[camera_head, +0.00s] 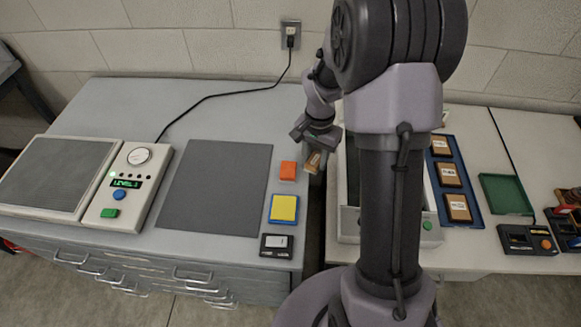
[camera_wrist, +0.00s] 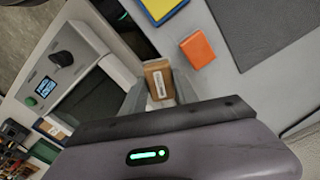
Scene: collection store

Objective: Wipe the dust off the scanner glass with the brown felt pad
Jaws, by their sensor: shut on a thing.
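My gripper (camera_head: 317,148) is shut on a brown block with a white label (camera_head: 313,161). The block also shows between the fingers in the wrist view (camera_wrist: 158,80); its felt face cannot be made out. It is held above the gap between the grey cabinet and the white table. The scanner (camera_head: 347,228) stands just right of it, mostly hidden behind my arm in the head view. Its dark glass (camera_wrist: 97,104) shows in the wrist view, beside a knob, a lit display and a green button. I cannot make out dust on it.
An orange block (camera_head: 288,171), a yellow pad on blue (camera_head: 284,208) and a small black device (camera_head: 276,245) lie near the cabinet's right edge. A blue tray (camera_head: 468,205) holds labelled brown pieces. A green tray (camera_head: 505,194) and a dark grey mat (camera_head: 215,188) look empty.

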